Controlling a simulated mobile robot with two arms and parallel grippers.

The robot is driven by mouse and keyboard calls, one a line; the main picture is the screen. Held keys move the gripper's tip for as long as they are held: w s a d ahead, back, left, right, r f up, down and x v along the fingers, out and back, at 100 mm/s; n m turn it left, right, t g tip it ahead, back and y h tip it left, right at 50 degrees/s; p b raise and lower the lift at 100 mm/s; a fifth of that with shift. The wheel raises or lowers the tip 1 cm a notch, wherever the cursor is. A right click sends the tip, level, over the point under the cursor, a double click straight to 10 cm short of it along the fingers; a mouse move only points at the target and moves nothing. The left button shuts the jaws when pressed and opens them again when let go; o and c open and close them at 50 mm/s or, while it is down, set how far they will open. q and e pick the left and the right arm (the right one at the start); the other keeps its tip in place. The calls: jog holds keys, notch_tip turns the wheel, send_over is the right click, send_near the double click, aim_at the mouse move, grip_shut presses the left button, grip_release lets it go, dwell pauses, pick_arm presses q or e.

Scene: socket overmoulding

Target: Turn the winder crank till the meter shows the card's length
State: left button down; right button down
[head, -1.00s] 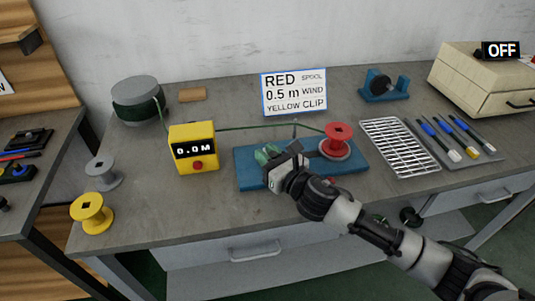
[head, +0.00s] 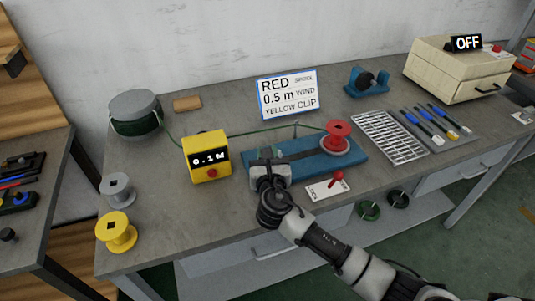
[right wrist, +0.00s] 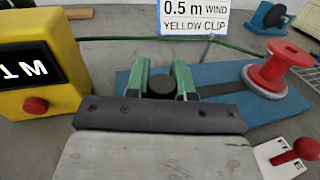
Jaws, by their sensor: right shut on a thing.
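The card (head: 288,93) reads RED spool, 0.5 m wind, yellow clip. The yellow meter (head: 206,158) reads 0.1 M; it also shows in part in the right wrist view (right wrist: 40,80). The blue winder base (head: 352,158) carries the red spool (head: 338,130) at its right end. A green cable (head: 250,133) runs from the meter to the spool. My right gripper (head: 267,154) is at the base's left end. In the right wrist view its green fingers (right wrist: 161,78) are shut on the black round crank knob (right wrist: 161,87). The rest of the crank is mostly hidden. My left gripper is not in view.
A green cable drum (head: 136,117) stands at the back left. A grey spool (head: 117,190) and a yellow spool (head: 115,233) stand at the left. A red lever switch (head: 336,178) is close to my right gripper. A wire rack (head: 390,137) lies to the right.

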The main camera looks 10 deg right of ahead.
jog(key=m+h, duration=0.1)
jog(key=h, duration=0.1)
jog(key=shift+w+a+m+g+h, duration=0.3)
jog(key=shift+a+m+h, duration=0.1)
jog(key=m+h, duration=0.1)
jog(key=w+m+g+h, duration=0.1)
jog(key=h, duration=0.1)
jog(key=shift+a, duration=0.2)
jog(key=shift+w+m+g+h, duration=0.15)
jog(key=shift+m+g+h, duration=0.5)
jog(key=shift+h, duration=0.35)
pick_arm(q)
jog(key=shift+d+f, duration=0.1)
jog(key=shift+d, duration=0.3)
pick_arm(e)
jog(key=shift+w+a+m+g+h, duration=0.1)
jog(key=shift+w+m+g+h, duration=0.1)
jog(key=shift+m+g+h, duration=0.4)
jog(key=shift+h, duration=0.3)
jog(key=c, duration=1)
grip_release()
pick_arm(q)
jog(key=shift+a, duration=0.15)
